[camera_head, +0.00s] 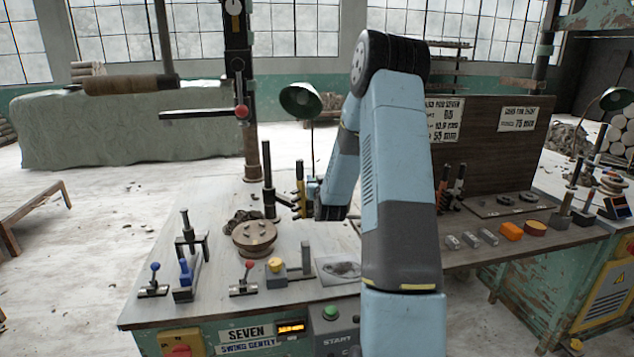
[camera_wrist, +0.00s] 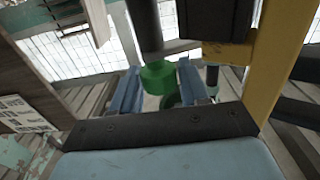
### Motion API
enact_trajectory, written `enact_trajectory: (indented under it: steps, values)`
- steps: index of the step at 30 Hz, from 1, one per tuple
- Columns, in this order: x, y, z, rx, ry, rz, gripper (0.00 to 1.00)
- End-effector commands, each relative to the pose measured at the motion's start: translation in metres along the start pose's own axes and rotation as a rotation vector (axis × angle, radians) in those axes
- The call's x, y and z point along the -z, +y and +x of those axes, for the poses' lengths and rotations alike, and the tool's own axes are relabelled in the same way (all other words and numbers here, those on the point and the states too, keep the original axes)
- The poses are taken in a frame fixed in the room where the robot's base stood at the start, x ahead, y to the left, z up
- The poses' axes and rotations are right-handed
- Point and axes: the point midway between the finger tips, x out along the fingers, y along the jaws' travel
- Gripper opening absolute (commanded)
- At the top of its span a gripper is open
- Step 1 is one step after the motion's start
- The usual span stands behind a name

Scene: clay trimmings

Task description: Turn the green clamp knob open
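The green clamp knob (camera_wrist: 158,77) shows in the wrist view, just under a dark round post. It is between the two blue fingers of my gripper (camera_wrist: 158,84), near their tips. The fingers stand apart with the knob in the space between them; a narrow gap seems to show on each side, and I cannot make out firm contact. A darker green curved piece (camera_wrist: 171,101) shows below the knob. In the head view my gripper (camera_head: 314,194) is partly hidden by my own arm, and I cannot pick out the knob there.
A yellow upright (camera_wrist: 275,65) and dark bars stand close on the right in the wrist view. In the head view, the bench (camera_head: 215,290) carries a round wooden disc (camera_head: 254,236), small lever clamps and tools. A green lamp (camera_head: 300,100) stands behind my gripper.

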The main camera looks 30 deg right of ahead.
Motion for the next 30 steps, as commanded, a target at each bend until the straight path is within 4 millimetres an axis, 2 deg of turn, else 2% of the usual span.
enact_trajectory:
  steps: [1,4,11,16,20,30]
  values:
    - [0.0,0.0,0.0,0.0,0.0,0.0,0.5]
    - [0.0,0.0,0.0,0.0,0.0,0.0,0.6]
    - [0.0,0.0,0.0,0.001,0.0,0.0,0.6]
    - [0.001,-0.001,-0.009,0.001,0.001,-0.001,0.6]
    - [0.0,-0.001,-0.029,0.002,-0.001,-0.001,0.6]
    - [-0.001,-0.001,-0.096,0.002,-0.002,0.0,0.6]
